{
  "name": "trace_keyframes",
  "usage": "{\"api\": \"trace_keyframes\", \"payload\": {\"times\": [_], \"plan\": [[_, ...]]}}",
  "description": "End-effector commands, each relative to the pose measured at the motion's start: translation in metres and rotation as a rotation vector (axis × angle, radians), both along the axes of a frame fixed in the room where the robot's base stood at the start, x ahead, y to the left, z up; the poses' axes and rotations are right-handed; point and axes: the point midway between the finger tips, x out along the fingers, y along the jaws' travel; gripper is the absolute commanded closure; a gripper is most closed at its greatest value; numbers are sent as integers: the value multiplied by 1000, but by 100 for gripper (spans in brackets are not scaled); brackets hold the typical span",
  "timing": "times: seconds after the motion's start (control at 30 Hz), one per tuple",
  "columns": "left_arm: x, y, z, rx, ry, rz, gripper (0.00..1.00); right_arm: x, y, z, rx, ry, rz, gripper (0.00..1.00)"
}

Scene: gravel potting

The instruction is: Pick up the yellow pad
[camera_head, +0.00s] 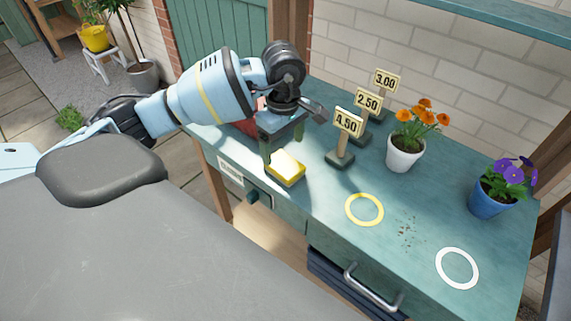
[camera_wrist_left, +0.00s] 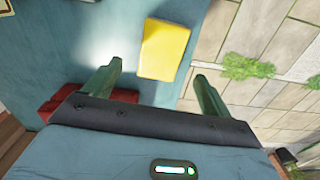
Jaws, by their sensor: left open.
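The yellow pad (camera_head: 286,170) lies flat near the front edge of the teal bench, left of the price signs. It also shows in the left wrist view (camera_wrist_left: 164,49), beyond and roughly between the fingertips. My left gripper (camera_head: 283,146) points down over the bench, just behind the pad in the head view. Its two green fingers (camera_wrist_left: 158,70) are spread wide with nothing between them. I cannot tell whether a finger touches the pad. My right gripper is not in view.
A red object (camera_head: 246,124) lies behind the left gripper, partly hidden. Price signs (camera_head: 347,122) stand to its right. A white pot with orange flowers (camera_head: 405,153) and a blue pot (camera_head: 490,199) stand farther right. A yellow ring (camera_head: 364,196) and white ring (camera_head: 440,268) mark the bench.

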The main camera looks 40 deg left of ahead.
Motion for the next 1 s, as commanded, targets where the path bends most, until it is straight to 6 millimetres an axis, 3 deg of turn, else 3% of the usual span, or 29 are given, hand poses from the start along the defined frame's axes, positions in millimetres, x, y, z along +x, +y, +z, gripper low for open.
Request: {"api": "trace_keyframes", "payload": {"times": [0.27,0.63,0.93,1.0], "plan": [[-1,-1,-14,-1,0,0,16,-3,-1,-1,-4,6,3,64],[-3,-4,-58,-2,0,1,16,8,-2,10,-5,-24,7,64],[-3,-4,-63,-2,-1,0,16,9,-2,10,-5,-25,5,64],[-3,-4,-63,-2,-1,0,24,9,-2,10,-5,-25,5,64]]}}
